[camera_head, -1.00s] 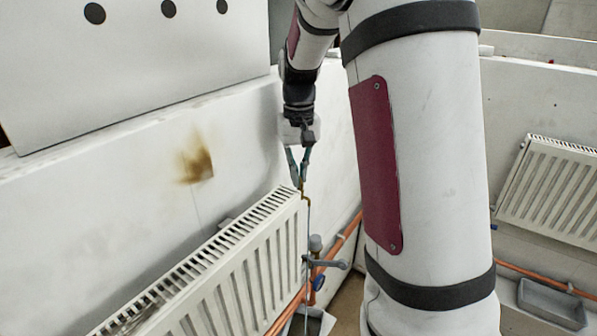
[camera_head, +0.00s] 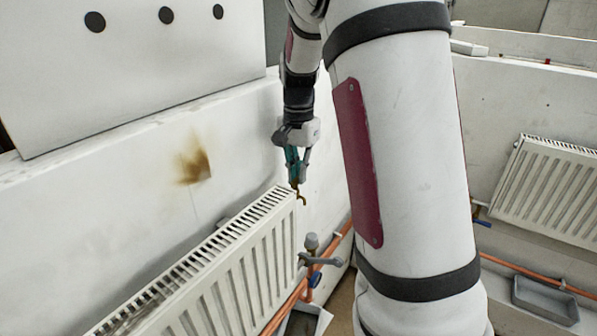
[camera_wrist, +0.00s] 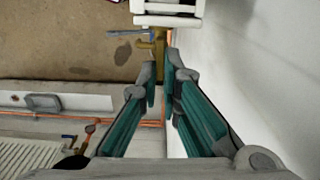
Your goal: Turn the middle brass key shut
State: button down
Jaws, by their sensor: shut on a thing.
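In the wrist view, brass (camera_wrist: 160,44) shows just past my fingertips, beside the radiator end (camera_wrist: 168,14). My gripper (camera_head: 297,178) points down from above, its green-sided fingers shut on the brass key. In the wrist view, the tips of my gripper (camera_wrist: 163,68) are close together at the brass, and they partly hide it. No other brass key is clear in view.
A grey tray (camera_head: 322,318) lies on the floor below. The white wall (camera_head: 110,215) is close on the left. Another radiator (camera_head: 553,190) hangs at right.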

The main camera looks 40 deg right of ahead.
jog(key=shift+r+m, duration=0.1)
jog(key=shift+m, duration=0.2)
dwell(0.4)
jog(key=c, duration=2.1)
grip_release()
jog(key=shift+o, duration=0.2)
notch_tip(320, 180, up, 12)
